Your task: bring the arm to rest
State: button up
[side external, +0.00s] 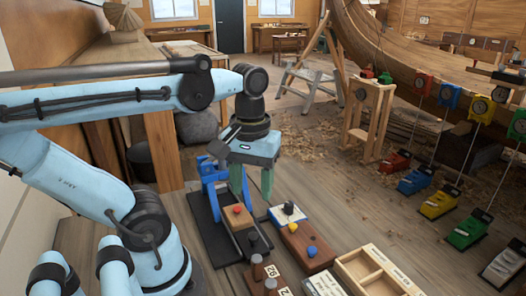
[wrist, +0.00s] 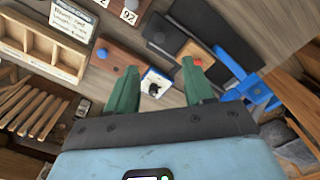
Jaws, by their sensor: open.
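My gripper (side external: 252,190) hangs over the bench with its green fingers pointing down. The fingers are spread, with nothing held between them. In the wrist view the two green fingers of my gripper (wrist: 161,75) stand apart, and the bench shows between and beyond them. In the side view it is close to a blue stand (side external: 213,172) on a black base (side external: 205,225); I cannot tell whether they touch. My light-blue arm reaches in from the left.
Below my gripper are a wooden block with a red button (side external: 237,210), a white plate with a black knob (side external: 289,209) and a brown block with a blue knob (side external: 311,251). A divided wooden tray (side external: 350,262) lies front right. Coloured boxes (side external: 437,203) stand at right.

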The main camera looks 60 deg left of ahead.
jog(key=w+d+f+m+t, duration=0.2)
jog(key=w+m+t, duration=0.5)
jog(key=w+m, duration=0.2)
jog(key=shift+d+f, duration=0.4)
dwell(1.1)
